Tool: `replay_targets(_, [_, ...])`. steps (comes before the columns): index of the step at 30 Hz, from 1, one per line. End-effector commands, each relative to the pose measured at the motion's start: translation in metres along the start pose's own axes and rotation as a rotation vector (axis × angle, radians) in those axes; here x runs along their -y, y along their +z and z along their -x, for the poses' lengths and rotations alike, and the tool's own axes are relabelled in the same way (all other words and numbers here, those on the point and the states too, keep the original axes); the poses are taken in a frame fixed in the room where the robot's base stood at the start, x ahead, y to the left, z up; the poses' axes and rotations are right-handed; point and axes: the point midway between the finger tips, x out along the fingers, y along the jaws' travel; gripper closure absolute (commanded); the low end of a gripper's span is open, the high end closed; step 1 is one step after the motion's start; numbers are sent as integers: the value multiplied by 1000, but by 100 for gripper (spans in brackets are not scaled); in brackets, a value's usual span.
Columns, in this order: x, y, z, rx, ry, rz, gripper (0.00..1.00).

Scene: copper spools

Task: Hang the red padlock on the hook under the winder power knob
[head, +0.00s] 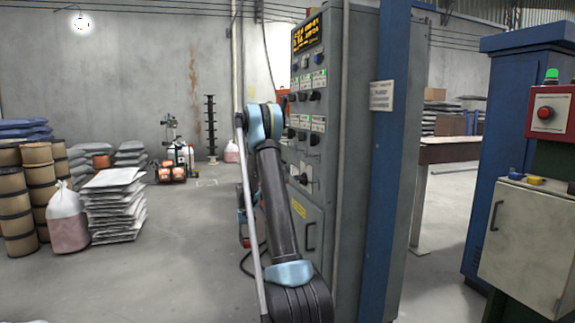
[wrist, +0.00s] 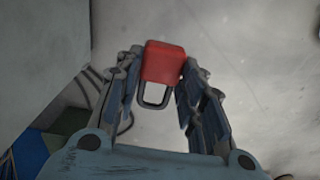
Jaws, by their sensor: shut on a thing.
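In the wrist view, the red padlock (wrist: 163,62) is held between the two fingers of my gripper (wrist: 163,75). Its red body is at the fingertips, and its dark shackle loop points back toward the palm. In the head view, my own arm covers part of the grey control cabinet (head: 318,222). Small blue and red patches show left of the arm, too small to tell whether they are the gripper and padlock. A larger dark rotary knob (head: 303,179) is on the cabinet front below the rows of buttons. I cannot make out its label or a hook.
The cabinet has a lit yellow display (head: 306,35) and a lower door with a handle. A blue post (head: 383,150) stands to its right. Brown spools (head: 15,200) and stacked sacks (head: 113,205) are at the left. The floor between them and the cabinet is mostly clear.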

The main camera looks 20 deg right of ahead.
Motion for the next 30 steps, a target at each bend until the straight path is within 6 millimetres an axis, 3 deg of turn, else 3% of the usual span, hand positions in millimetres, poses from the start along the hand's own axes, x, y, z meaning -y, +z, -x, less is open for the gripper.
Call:
replay_targets(5, [0, 5, 6, -31, 1, -34, 94])
replay_targets(11, [-28, 20, 32, -158, 16, -203, 94])
replay_targets(21, [-82, 45, 100, -487, 157, -608, 94])
replay_targets(30, [-115, 61, 161, -740, 387, -911, 94])
